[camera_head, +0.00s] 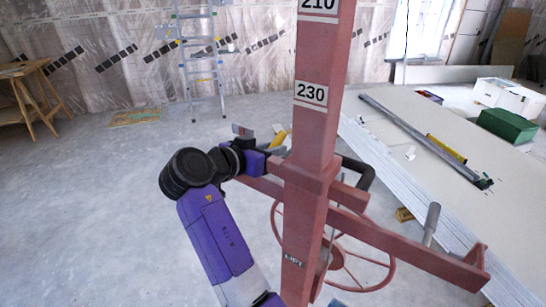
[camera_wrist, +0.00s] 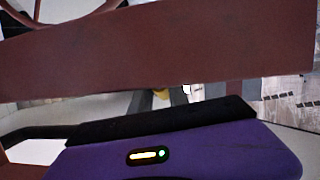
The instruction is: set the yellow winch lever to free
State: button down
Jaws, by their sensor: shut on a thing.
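The yellow winch lever (camera_head: 280,137) shows as a small yellow piece just left of the red lift mast (camera_head: 315,130) in the head view. In the wrist view a bit of the yellow lever (camera_wrist: 161,92) shows between the dark fingers. My gripper (camera_wrist: 160,98) is shut on it. In the head view the gripper sits at the left side of the mast, its fingertips partly hidden. A dark red beam (camera_wrist: 150,55) crosses the wrist view close in front of the camera and hides most of the lever. The lever's setting cannot be read.
A red spoked handwheel (camera_head: 338,268) and a red crossbar (camera_head: 410,240) with an upright grey handle (camera_head: 431,222) stand right of the mast's foot. White panels (camera_head: 450,170) lie stacked at the right. A stepladder (camera_head: 201,65) stands behind.

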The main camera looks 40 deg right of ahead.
jog(key=shift+r, duration=0.1)
dwell(0.3)
jog(key=c, duration=1.3)
grip_release()
jog(key=shift+a, duration=0.1)
jog(key=shift+b+v, duration=0.7)
jog(key=shift+v, duration=3.15)
